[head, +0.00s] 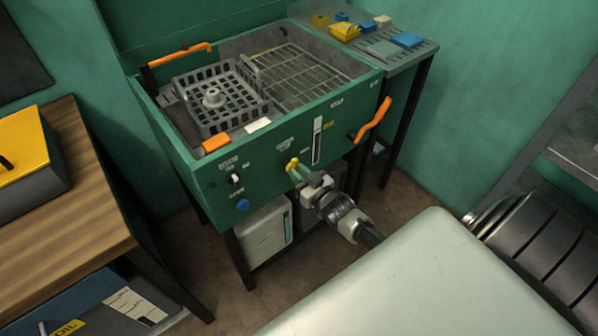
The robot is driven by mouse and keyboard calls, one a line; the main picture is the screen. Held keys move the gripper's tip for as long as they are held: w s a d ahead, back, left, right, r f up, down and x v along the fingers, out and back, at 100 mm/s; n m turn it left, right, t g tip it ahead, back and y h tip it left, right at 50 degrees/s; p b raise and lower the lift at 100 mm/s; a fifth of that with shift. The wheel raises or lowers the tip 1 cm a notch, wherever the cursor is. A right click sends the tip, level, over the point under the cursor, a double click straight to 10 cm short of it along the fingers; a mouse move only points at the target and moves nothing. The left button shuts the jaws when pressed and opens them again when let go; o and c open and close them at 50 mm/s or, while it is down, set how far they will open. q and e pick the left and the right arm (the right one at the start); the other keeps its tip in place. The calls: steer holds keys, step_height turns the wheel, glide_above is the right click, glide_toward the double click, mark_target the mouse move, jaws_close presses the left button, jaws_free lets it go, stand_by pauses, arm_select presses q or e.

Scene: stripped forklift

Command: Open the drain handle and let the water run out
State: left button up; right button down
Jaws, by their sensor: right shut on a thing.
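A green wash tank (190,160) stands on dark legs against the back wall. On its front panel is a small yellow handle (292,164), which I take to be the drain handle. My right gripper (298,169) reaches up to it from below right and is shut on it, hiding part of it. I cannot tell how far the handle is turned. No running water shows. Below the tank stands a pale container (264,235) with a sight strip. My left gripper is not in view.
An orange handle (372,119) sticks out at the tank's right. A basket (215,95) and a wire rack (300,75) sit in the tank. A wooden table (60,195) stands left; a side shelf (400,58) holds small parts.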

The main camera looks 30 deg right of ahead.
steer(key=c, duration=1.1)
jaws_free()
steer(key=s, duration=1.1)
steer(key=shift+d, duration=0.4)
steer(key=shift+w+f, duration=0.1)
steer(key=s+a+f+g, duration=0.1)
steer(key=s+f+g, duration=0.25)
steer(key=f, duration=0.45)
steer(key=s+a+f+g+h, duration=0.1)
steer(key=s+a+f+g, duration=0.1)
steer(key=s+f, duration=0.45)
steer(key=s+a+f+g, duration=0.1)
steer(key=s+f+g, duration=0.2)
steer(key=f, duration=0.6)
steer(key=s+a+f+g, duration=0.2)
steer(key=s+f, duration=0.2)
steer(key=s, duration=0.3)
steer(key=s+a+f+n+g, duration=0.1)
steer(key=s+a+f+g, duration=0.1)
steer(key=s, duration=0.5)
steer(key=s+a+f+g, duration=0.2)
steer(key=s+f+g, duration=0.2)
steer(key=s, duration=0.3)
steer(key=shift+s+a+f+n+g, duration=0.15)
steer(key=shift+f+n+g, duration=0.15)
steer(key=shift+f, duration=0.5)
